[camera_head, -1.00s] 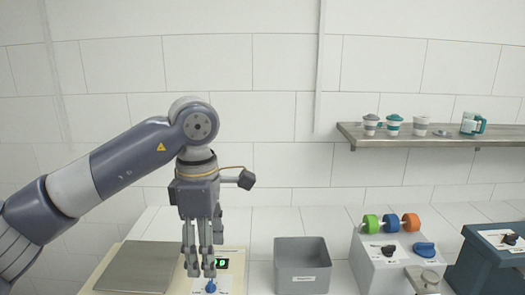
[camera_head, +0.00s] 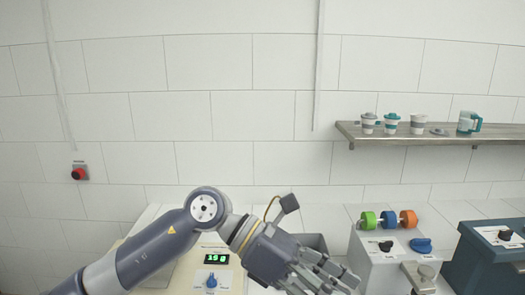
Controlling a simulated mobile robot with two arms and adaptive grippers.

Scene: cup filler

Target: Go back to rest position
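My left gripper (camera_head: 322,280) is low in the middle of the head view, at the end of my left arm, which comes in from the lower left. Its fingers point to the lower right, stand apart, and hold nothing that I can see. It overlaps the grey bin (camera_head: 314,241) in the picture and hides most of it. My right gripper is not in view.
A cream device with a green display (camera_head: 216,259) and blue knob (camera_head: 211,281) sits behind my arm. On the right are a grey box (camera_head: 377,271) with coloured rollers and a dark blue machine (camera_head: 483,262). A wall shelf (camera_head: 430,132) holds cups. A red button (camera_head: 78,173) is on the wall.

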